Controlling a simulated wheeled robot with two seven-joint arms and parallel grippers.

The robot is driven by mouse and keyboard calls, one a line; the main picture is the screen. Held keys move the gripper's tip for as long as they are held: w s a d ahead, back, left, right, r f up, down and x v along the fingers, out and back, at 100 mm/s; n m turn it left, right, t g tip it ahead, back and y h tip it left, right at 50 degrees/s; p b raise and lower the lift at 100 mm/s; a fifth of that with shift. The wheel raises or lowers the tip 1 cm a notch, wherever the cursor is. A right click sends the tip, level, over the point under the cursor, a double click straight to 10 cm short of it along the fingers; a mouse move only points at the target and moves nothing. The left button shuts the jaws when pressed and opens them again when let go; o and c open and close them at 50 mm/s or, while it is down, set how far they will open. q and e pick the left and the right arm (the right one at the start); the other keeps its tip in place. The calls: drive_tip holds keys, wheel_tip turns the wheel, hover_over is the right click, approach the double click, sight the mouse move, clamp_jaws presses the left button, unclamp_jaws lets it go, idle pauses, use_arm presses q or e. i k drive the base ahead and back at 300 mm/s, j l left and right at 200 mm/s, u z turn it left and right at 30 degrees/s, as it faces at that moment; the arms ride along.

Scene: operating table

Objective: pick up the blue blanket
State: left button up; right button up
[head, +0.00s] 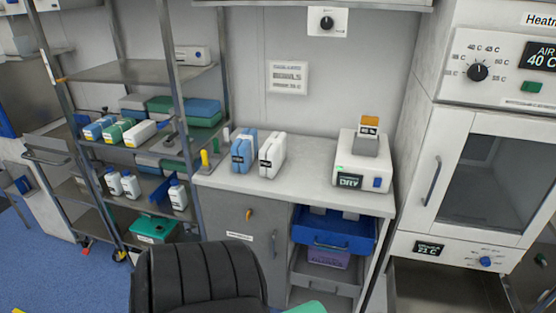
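A blue folded bundle (243,151), which looks like the blue blanket, stands upright on the grey counter (325,187), towards its left end. It has a dark label on its front. A similar white bundle (271,155) stands just to its right, with a narrow gap between them. Neither of my grippers shows in the head view, and nothing is touching the blue bundle.
A white device marked DRY (361,162) stands on the counter's right. A metal shelf rack (135,73) with boxes and bottles is at left. A warming cabinet (478,180) stands at right, above an open drawer (450,288). A black padded chair back (200,275) is in front of the counter.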

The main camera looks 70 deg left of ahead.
sight(244, 151)
drive_tip(key=u, duration=2.4)
drive_tip(key=i+l+z, duration=0.2)
drive_tip(key=i+l, duration=0.05)
drive_tip(key=i, duration=0.05)
